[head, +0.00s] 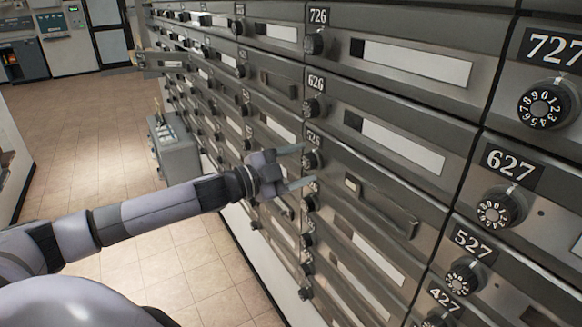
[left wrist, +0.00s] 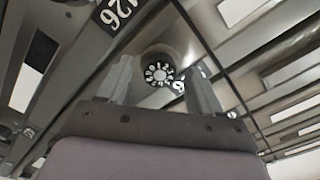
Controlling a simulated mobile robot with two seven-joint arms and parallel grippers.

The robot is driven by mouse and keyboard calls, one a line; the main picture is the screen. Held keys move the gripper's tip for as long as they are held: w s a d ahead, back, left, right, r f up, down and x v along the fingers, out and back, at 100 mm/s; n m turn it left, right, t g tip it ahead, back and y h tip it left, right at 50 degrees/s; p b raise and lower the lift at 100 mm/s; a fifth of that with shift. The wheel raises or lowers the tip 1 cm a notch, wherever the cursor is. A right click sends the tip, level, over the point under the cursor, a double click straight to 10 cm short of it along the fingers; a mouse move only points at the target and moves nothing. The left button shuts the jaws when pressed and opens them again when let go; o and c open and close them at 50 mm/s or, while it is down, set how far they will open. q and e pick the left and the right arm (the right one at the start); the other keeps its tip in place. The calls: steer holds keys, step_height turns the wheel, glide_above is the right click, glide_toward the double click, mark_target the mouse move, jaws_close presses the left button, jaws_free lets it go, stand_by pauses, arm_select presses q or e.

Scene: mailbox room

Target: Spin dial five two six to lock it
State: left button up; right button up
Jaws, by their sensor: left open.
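The 526 dial (head: 313,160) is a round black knob under the plate 526 (head: 314,138), on a grey metal mailbox door (head: 380,190). My left gripper (head: 308,166) is open, its two fingers pointing at the 526 dial from the left, one above and one below it. In the left wrist view, a black dial with white numerals (left wrist: 158,72) shows between the open fingers (left wrist: 160,82). I cannot tell whether they touch it. The dial's set number is too small to read. A number plate (left wrist: 113,14) is partly cut off there. My right gripper is not in view.
Dials 626 (head: 312,107) and 726 (head: 316,43) lie above, and another dial (head: 310,202) close below. Dial 527 (head: 462,278) is to the right. A box door (head: 160,62) sticks out far down the wall. The tiled floor (head: 110,150) at left is largely clear.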

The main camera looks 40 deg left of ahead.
arm_select(q)
steer(key=shift+f+b+v, duration=0.2)
steer(key=shift+b+v, duration=0.2)
steer(key=shift+v, duration=0.45)
steer(key=shift+b+v, duration=0.45)
steer(key=shift+v, duration=2.2)
steer(key=shift+r, duration=0.2)
steer(key=s+d+f+n+g+y, duration=0.1)
steer(key=s+d+f+n, duration=0.15)
steer(key=f, duration=0.45)
steer(key=s+d+f+n+y, duration=0.1)
steer(key=s+f+n+y, duration=0.15)
steer(key=f, duration=0.45)
steer(key=s+d+f+n+g+y, duration=0.1)
steer(key=s+f+n, duration=0.2)
steer(key=f, duration=0.4)
steer(key=s+d+f+n+g, duration=0.4)
steer(key=s+d+f, duration=0.7)
steer(key=d, duration=0.2)
steer(key=shift+f+n, duration=0.3)
steer(key=shift+f, duration=0.1)
